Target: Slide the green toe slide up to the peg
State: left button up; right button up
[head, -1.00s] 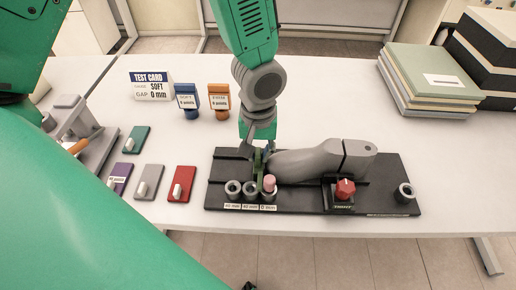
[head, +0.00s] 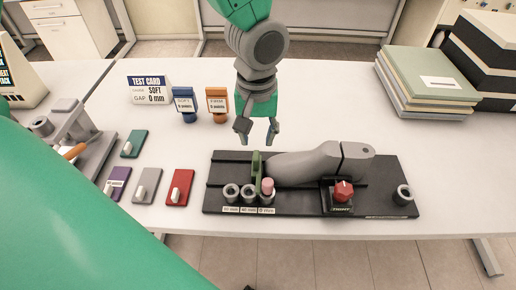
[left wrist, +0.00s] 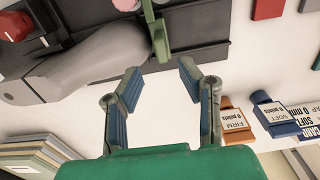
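The green toe slide (head: 256,171) stands upright on the black board (head: 300,205), between the toe of the grey shoe form (head: 305,163) and the row of sockets. The peg with a pink top (head: 268,186) stands in the rightmost of the three sockets, close beside the slide; I cannot tell whether they touch. My left gripper (head: 257,138) is open and empty, above and behind the slide. In the left wrist view, the slide (left wrist: 160,38) and peg (left wrist: 126,4) lie beyond the open fingers (left wrist: 160,80). My right gripper is not in view.
Orange (head: 217,100) and blue (head: 185,101) tagged pieces stand behind, near the test card (head: 150,89). Coloured blocks (head: 180,187) lie left; stacked sheets (head: 430,80) sit back right.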

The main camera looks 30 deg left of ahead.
pick_arm(q)
notch_tip(320, 180, up, 5)
jog(key=shift+r, duration=0.1)
dwell(0.5)
